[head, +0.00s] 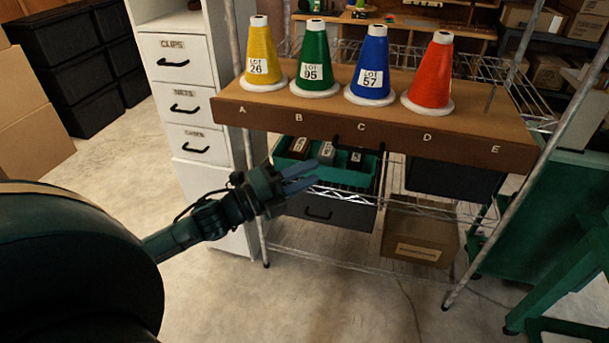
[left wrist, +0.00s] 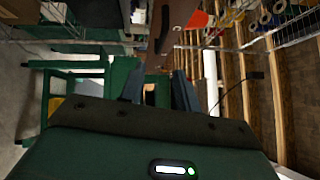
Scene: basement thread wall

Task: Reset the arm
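My left gripper (head: 302,178) is in front of the shelf rack, below the board with the cones and at the height of the green bin. Its two fingers are apart with nothing between them; they also show apart in the left wrist view (left wrist: 158,90). On the wooden board (head: 375,128) stand a yellow cone (head: 262,48) at A, a green cone (head: 314,50) at B, a blue cone (head: 372,55) at C and a red cone (head: 432,70) at D. Position E is bare. My right gripper is not in view.
A green bin (head: 345,190) with small labelled boxes sits on the rack behind the gripper. A white drawer cabinet (head: 180,100) stands at the left. A cardboard box (head: 418,235) is low on the rack. Green framework (head: 565,270) is at the right. The floor in front is clear.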

